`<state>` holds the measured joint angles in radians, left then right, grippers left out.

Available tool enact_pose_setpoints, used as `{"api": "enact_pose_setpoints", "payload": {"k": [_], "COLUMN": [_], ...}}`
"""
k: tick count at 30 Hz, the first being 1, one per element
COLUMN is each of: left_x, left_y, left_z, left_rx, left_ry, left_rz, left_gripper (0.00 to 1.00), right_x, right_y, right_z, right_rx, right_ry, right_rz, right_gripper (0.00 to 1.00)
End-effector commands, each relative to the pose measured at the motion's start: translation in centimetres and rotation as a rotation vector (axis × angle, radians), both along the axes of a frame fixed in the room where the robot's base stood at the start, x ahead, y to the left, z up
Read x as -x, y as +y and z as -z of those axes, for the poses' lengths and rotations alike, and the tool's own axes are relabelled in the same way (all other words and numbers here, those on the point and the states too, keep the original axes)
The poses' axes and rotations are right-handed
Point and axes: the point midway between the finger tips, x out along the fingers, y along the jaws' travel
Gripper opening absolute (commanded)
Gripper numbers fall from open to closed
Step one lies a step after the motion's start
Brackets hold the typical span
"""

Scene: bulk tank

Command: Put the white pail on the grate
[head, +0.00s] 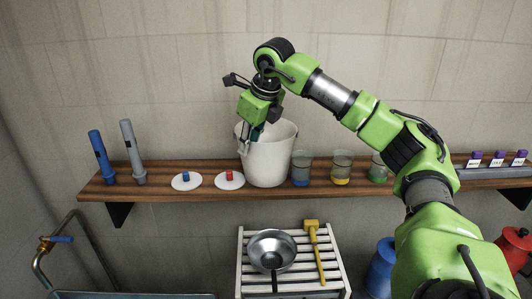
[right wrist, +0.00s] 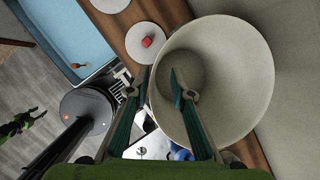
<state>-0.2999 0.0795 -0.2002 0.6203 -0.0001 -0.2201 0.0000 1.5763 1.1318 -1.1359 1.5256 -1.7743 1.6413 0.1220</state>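The white pail (head: 271,156) stands upright on the wooden wall shelf. My right gripper (head: 246,138) reaches down at the left part of its rim. In the right wrist view the pail (right wrist: 235,80) is seen from above and looks empty. The fingers of my right gripper (right wrist: 159,78) are apart, one outside the rim and one over the inside; I cannot tell whether either touches the wall. The grate (head: 243,272), a pale slatted rack, is below the shelf. A metal bowl-like strainer (head: 271,248) and a yellow-headed tool (head: 313,240) lie on it.
On the shelf (head: 203,195), two white discs (head: 186,181) with blue and red knobs and two upright tubes (head: 133,152) stand left of the pail. Several beakers (head: 302,168) stand close on its right. A blue can (head: 381,268) and red can (head: 515,248) are lower right.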

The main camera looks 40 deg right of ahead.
Motion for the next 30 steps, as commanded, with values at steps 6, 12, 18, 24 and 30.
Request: {"api": "enact_pose_setpoints", "payload": {"k": [6, 12, 18, 24, 30], "left_x": [0.0, 0.0, 0.0, 0.0, 0.0], "left_y": [0.0, 0.0, 0.0, 0.0, 0.0], "left_z": [0.0, 0.0, 0.0, 0.1, 0.9], "left_rx": [0.0, 0.0, 0.0, 0.0, 0.0], "left_ry": [0.0, 0.0, 0.0, 0.0, 0.0], "left_rz": [0.0, 0.0, 0.0, 0.0, 0.0], "left_gripper": [0.4, 0.4, 0.4, 0.4, 0.4], "right_x": [-0.1, -0.1, -0.1, -0.1, -0.2], "right_y": [0.0, 0.0, 0.0, 0.0, 0.1], "right_z": [0.2, 0.2, 0.1, -0.2, -2.2], "right_rx": [0.0, 0.0, 0.0, 0.0, -0.001], "right_ry": [-0.002, -0.001, -0.003, -0.003, -0.007], "right_rz": [0.0, 0.0, 0.0, 0.0, 0.0], "right_gripper": [0.21, 0.0, 0.0, 0.0, 0.0]}}
